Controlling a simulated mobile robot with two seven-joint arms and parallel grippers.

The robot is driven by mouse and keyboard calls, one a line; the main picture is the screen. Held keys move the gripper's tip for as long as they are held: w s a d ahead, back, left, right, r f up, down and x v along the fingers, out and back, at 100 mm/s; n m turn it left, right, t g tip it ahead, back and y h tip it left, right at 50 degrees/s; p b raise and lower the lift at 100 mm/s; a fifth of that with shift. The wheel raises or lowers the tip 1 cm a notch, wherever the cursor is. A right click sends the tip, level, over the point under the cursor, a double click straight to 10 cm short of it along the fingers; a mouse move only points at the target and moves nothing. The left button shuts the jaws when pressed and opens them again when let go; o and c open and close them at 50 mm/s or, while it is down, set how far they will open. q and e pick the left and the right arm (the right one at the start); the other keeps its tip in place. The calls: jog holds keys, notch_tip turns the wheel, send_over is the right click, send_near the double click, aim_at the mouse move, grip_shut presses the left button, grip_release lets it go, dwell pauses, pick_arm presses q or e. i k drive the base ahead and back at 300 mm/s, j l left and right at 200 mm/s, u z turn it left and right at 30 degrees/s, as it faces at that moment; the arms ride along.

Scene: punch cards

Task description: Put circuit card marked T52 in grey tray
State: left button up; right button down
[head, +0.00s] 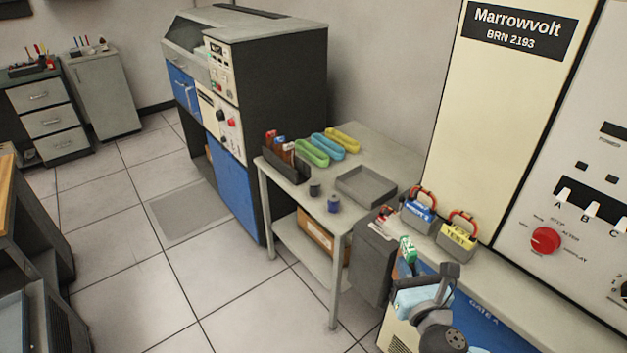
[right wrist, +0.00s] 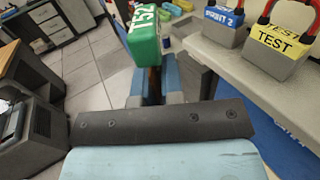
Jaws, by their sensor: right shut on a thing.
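My right gripper (head: 406,272) is shut on a green card (head: 408,248). In the right wrist view the green card (right wrist: 144,40) stands up from between the blue fingers (right wrist: 154,90), with white lettering starting with T; I cannot read all of it. The grey tray (head: 367,186) lies on the small table, beyond and to the left of the gripper in the head view, and looks empty. The card is apart from the tray. My left gripper is not in view.
The table (head: 375,140) also holds a card rack (head: 287,158), coloured loops (head: 328,146) and two small spools (head: 333,204). A dark bin with cards (head: 372,255) stands between the gripper and table. Blue and yellow padlock-like blocks (head: 457,236) sit on the ledge.

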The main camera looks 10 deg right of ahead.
aim_at(355, 195)
jog(key=i+j+u, duration=0.2)
jog(key=i+u, duration=0.2)
jog(key=i, duration=0.15)
jog(key=i+u, duration=0.4)
jog(key=i, duration=0.15)
jog(key=i+z, duration=0.2)
jog(key=i, duration=0.4)
jog(key=i+j+z, duration=0.2)
jog(key=i, duration=0.35)
jog(key=i+z, duration=0.25)
jog(key=z, duration=0.15)
jog(key=i+z, duration=0.25)
jog(key=z, duration=0.15)
jog(key=i+j+z, duration=0.2)
jog(key=z, duration=0.2)
jog(key=i+j+z, duration=0.6)
